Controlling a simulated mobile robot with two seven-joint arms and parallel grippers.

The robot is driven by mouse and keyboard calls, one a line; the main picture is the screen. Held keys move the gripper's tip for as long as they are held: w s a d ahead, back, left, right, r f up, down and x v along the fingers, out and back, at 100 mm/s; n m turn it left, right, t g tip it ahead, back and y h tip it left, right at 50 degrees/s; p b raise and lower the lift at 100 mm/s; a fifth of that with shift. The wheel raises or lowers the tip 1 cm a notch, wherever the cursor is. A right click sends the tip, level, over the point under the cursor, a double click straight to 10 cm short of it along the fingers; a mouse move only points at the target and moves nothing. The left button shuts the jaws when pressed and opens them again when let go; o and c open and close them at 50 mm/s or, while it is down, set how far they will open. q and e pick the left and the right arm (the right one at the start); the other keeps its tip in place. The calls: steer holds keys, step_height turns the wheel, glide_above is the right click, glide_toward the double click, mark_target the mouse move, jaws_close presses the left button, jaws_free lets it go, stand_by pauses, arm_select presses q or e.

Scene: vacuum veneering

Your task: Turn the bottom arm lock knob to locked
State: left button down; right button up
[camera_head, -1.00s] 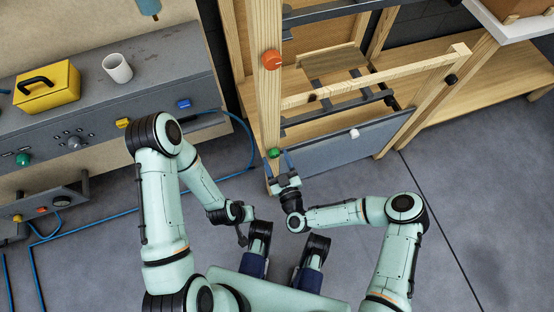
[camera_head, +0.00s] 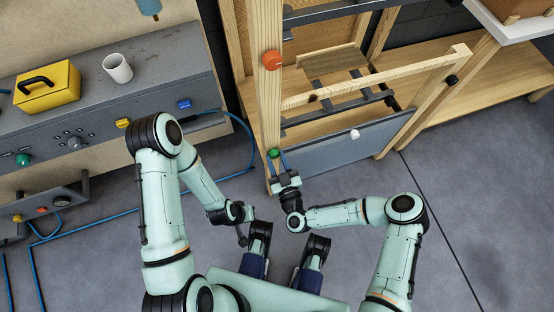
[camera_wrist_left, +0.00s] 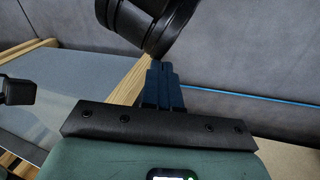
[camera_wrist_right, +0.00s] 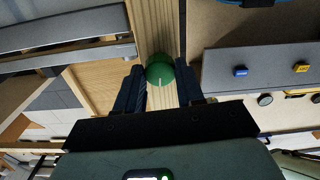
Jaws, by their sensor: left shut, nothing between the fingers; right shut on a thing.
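The bottom arm lock knob looks to be the green knob (camera_head: 273,153) low on the front wooden post of the frame. It also shows in the right wrist view (camera_wrist_right: 160,70), with a short pale mark on its face. My right gripper (camera_head: 281,163) is at this knob. In the right wrist view its two fingers (camera_wrist_right: 160,82) stand on either side of the knob and are shut on it. My left gripper (camera_head: 242,238) hangs low near my base, away from the knob. Its fingers (camera_wrist_left: 161,75) are together and empty in the left wrist view.
An orange knob (camera_head: 271,60) sits higher on the same post. A grey panel (camera_head: 340,142) with a white knob (camera_head: 354,134) is right of the gripper. A grey bench (camera_head: 140,90) with a yellow box (camera_head: 46,86) and white mug (camera_head: 117,68) stands left. A blue hose crosses the floor.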

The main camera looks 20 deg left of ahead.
steer(key=m, duration=0.4)
steer(key=m+b, duration=0.1)
steer(key=m, duration=0.6)
steer(key=shift+m+b, duration=0.3)
steer(key=m, duration=0.4)
steer(key=shift+b, duration=0.4)
arm_select(q)
steer(key=shift+t+y, duration=0.3)
steer(key=shift+t, duration=0.2)
steer(key=w+a+f, duration=0.2)
steer(key=w, duration=0.1)
steer(key=shift+w+f, duration=0.2)
steer(key=shift+f, duration=0.15)
arm_select(e)
steer(key=shift+s+m, duration=0.1)
steer(key=shift+m, duration=0.3)
arm_select(q)
steer(key=shift+s+f, duration=0.1)
steer(key=shift+s, duration=0.05)
arm_select(e)
steer(key=o, duration=1)
steer(key=shift+o, duration=0.2)
